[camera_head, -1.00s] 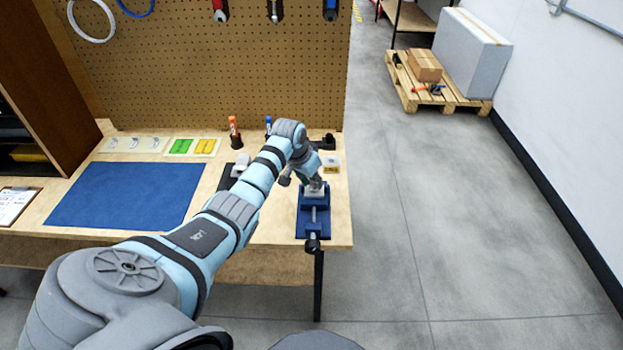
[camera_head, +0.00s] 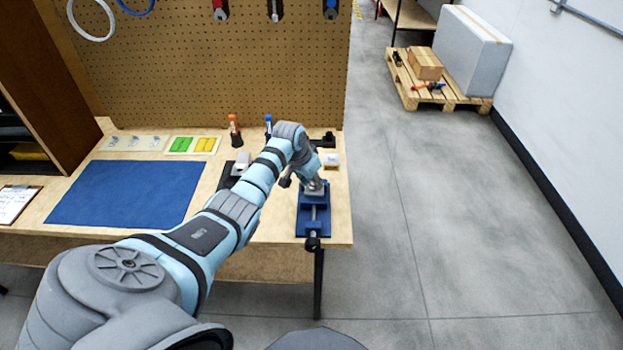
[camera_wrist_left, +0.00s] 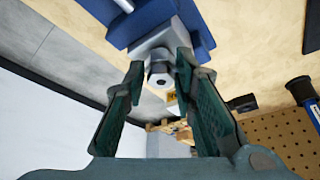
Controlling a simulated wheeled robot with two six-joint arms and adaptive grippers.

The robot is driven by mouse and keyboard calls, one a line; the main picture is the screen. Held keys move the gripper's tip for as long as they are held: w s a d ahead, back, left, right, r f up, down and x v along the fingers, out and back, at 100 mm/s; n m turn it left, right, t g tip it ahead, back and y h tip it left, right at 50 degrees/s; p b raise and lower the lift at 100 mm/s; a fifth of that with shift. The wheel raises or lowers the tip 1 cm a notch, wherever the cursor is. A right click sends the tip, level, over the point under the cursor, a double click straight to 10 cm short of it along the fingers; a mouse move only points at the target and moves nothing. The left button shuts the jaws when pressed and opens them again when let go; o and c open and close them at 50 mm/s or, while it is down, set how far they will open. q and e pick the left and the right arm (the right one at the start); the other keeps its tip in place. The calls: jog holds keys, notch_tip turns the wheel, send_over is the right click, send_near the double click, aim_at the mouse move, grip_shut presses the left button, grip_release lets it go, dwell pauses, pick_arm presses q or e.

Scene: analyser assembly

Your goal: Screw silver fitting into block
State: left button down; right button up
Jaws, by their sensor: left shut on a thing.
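My left gripper (camera_head: 313,183) points down at the silver block (camera_head: 319,192) in the blue vise (camera_head: 312,225), near the table's right front corner. In the left wrist view, my left gripper (camera_wrist_left: 160,66) is shut on the silver fitting (camera_wrist_left: 160,79), a short round piece with a dark hole in its end. The fitting sits against the face of the block (camera_wrist_left: 165,40), which the blue vise (camera_wrist_left: 200,38) holds. How deep the fitting sits in the block is hidden. In the head view the fitting is hidden by my gripper. My right gripper is not in view.
A blue mat (camera_head: 125,193) lies at the table's left. An orange-capped bottle (camera_head: 234,132) and a blue-capped bottle (camera_head: 268,125) stand near the pegboard (camera_head: 220,70). A small white-and-yellow box (camera_head: 331,161) is behind the vise. Open floor lies right of the table.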

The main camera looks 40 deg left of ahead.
pick_arm(q)
jog(key=m+b, duration=0.1)
jog(key=m+h+b, duration=0.1)
jog(key=shift+w+a+f+m, duration=0.1)
jog(key=shift+a+f+m, duration=0.1)
jog(key=shift+f+m, duration=0.1)
jog(key=shift+r+m+b, duration=0.1)
jog(key=shift+m+b, duration=0.25)
jog(key=shift+m, duration=0.05)
jog(key=shift+r+m, duration=0.1)
jog(key=shift+m, duration=0.2)
jog(key=shift+r, duration=0.15)
